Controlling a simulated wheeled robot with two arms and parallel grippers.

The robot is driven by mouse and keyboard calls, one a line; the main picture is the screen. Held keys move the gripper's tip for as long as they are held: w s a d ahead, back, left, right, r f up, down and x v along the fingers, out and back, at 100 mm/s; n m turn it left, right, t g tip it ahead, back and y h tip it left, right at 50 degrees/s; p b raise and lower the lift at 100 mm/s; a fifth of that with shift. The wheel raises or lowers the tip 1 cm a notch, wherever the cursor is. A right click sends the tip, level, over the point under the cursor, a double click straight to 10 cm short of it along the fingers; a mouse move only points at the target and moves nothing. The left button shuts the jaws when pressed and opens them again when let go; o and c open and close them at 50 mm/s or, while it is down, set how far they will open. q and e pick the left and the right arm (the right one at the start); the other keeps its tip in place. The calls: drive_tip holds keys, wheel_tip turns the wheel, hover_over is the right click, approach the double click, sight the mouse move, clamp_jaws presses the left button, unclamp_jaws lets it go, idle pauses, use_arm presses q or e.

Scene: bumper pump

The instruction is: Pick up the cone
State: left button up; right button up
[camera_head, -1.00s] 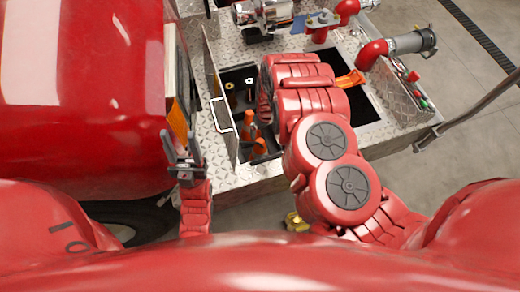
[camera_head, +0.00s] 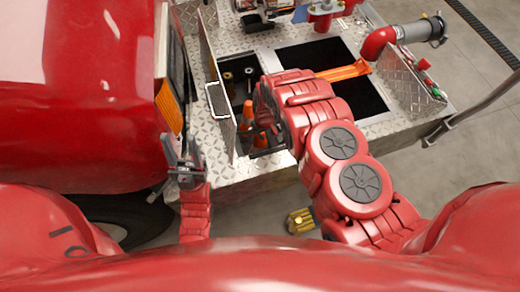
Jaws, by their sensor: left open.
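Orange cones (camera_head: 247,113) stand in an open, dark compartment of the metal deck, partly hidden by my right arm. My left gripper (camera_head: 183,152) is open and empty, pointing up, left of the compartment and apart from the cones. My right arm reaches over the compartment from the lower right. Its gripper is hidden behind the arm's own links, so I cannot see whether it touches a cone.
The compartment's raised lid (camera_head: 211,60) with a white handle stands along its left side. An orange tool (camera_head: 343,71) lies by a second dark opening. A red pipe elbow (camera_head: 378,43) stands at the right. A yellow object (camera_head: 301,220) is below.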

drive_tip(key=shift+a+f+p, duration=0.15)
drive_tip(key=shift+f+p, duration=0.1)
drive_tip(key=shift+f, duration=0.45)
drive_tip(key=shift+a+f+p, duration=0.15)
drive_tip(key=shift+f+p, duration=0.1)
drive_tip(key=shift+f, duration=0.4)
drive_tip(key=shift+w+a+f, duration=0.1)
drive_tip(key=shift+w+f, duration=0.1)
drive_tip(key=shift+f, duration=0.75)
drive_tip(key=shift+c, duration=0.3)
clamp_jaws()
